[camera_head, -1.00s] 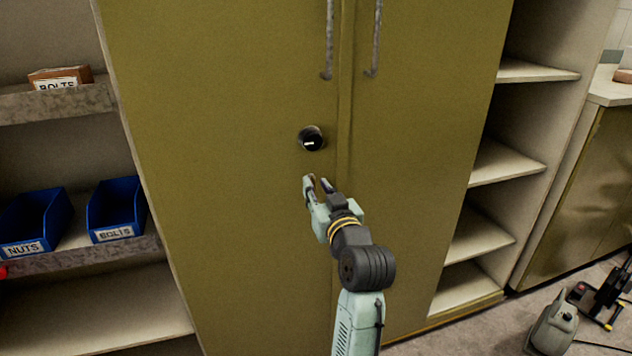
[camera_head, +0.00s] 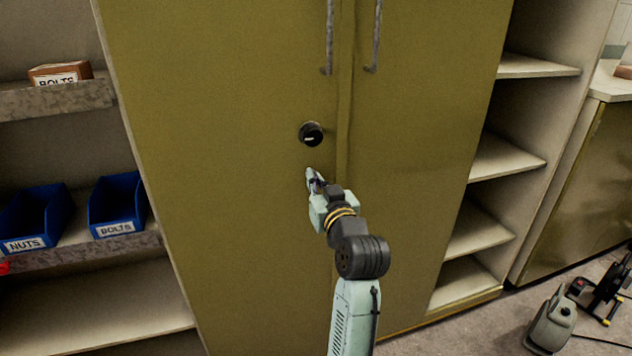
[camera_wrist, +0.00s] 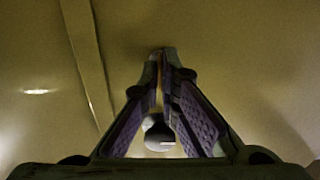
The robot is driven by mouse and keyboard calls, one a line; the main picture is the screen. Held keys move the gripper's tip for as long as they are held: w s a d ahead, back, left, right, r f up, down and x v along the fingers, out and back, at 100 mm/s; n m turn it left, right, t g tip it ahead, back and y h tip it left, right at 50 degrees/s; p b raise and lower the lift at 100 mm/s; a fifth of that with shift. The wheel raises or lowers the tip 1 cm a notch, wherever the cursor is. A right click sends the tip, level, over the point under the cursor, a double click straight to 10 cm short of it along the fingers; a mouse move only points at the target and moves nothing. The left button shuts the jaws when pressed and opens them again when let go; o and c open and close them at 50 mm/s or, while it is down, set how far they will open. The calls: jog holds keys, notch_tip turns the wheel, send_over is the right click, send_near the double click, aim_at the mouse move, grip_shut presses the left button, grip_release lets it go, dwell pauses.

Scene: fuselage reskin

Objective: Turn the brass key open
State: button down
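A round black lock (camera_head: 311,134) sits on the left door of the olive cabinet, near the seam. A short pale bar shows on its face; I cannot make out a separate brass key. In the wrist view the dark round lock (camera_wrist: 159,136) and its pale bar show between the fingers. My gripper (camera_head: 313,177) is just below the lock in the head view, apart from it in the picture; the depth gap is unclear. In the wrist view my gripper (camera_wrist: 161,62) shows both purple inner pads with a gap between them. It looks open and empty.
Two long vertical door handles (camera_head: 328,40) hang above the lock. Open shelves with blue bins (camera_head: 116,205) stand at the left, and empty shelves (camera_head: 505,155) stand at the right. Equipment (camera_head: 553,325) lies on the floor at the lower right. The door around the lock is clear.

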jog(key=shift+f+n+b, duration=0.1)
jog(key=shift+n+b, duration=0.2)
jog(key=shift+b, duration=0.05)
jog(key=shift+a+f+n+b, duration=0.1)
jog(key=shift+a+n+b, duration=0.05)
jog(key=shift+n+b, duration=7.55)
jog(key=shift+n+p, duration=0.8)
jog(key=shift+n, duration=0.3)
jog(key=c, duration=1.8)
grip_release()
jog(key=shift+c, duration=0.2)
jog(key=shift+s, duration=0.1)
